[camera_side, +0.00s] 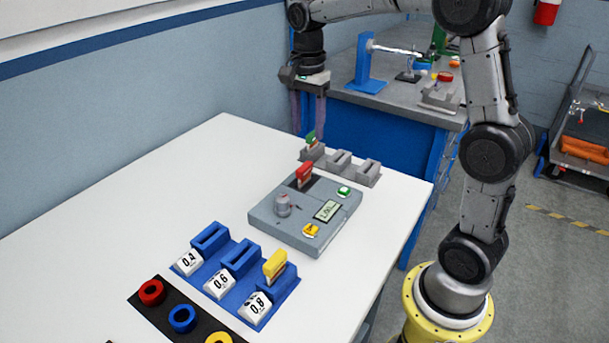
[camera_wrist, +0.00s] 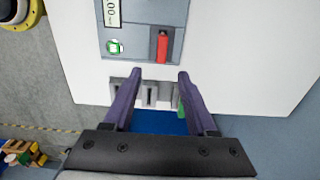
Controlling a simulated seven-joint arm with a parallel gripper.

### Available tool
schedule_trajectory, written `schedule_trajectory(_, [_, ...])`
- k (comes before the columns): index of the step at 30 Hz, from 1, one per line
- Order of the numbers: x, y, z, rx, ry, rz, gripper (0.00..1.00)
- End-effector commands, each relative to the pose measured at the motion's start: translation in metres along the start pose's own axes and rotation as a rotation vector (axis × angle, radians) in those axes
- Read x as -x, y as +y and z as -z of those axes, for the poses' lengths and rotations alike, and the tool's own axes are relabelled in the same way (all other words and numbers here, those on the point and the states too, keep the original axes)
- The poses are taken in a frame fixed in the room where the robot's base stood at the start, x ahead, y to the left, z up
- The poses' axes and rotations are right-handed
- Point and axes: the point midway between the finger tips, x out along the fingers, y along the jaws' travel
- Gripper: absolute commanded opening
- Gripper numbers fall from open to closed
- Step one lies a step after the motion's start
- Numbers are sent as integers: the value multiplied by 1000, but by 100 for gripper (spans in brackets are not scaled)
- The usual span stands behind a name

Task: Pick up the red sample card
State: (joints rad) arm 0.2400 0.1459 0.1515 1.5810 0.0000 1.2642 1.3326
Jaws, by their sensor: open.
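The red sample card (camera_side: 304,174) stands upright in a dark slot on the grey measuring device (camera_side: 262,218). In the wrist view the red card (camera_wrist: 162,47) lies just beyond my fingertips, roughly in line with the gap between them. My gripper (camera_side: 308,124) is open and empty, pointing down above the far end of the table, behind the card. In the wrist view my gripper (camera_wrist: 160,72) shows both purple fingers apart. A green card (camera_side: 311,138) stands in the grey holder (camera_side: 340,162) below my gripper; in the wrist view a finger partly hides it.
A yellow card (camera_side: 275,264) stands in the blue rack (camera_side: 222,284) labelled 0.4, 0.6 and 0.8. A black strip (camera_side: 183,314) with coloured rings lies at the front. The device carries a knob, a display and green and yellow buttons. The white table's left side (camera_side: 130,200) is clear.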

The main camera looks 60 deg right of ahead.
Motion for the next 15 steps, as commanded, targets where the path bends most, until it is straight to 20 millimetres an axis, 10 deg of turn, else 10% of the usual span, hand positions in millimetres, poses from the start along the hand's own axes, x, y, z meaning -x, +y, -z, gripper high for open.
schedule_trajectory(15, [-64, 0, -2, 2, 0, -2, 57])
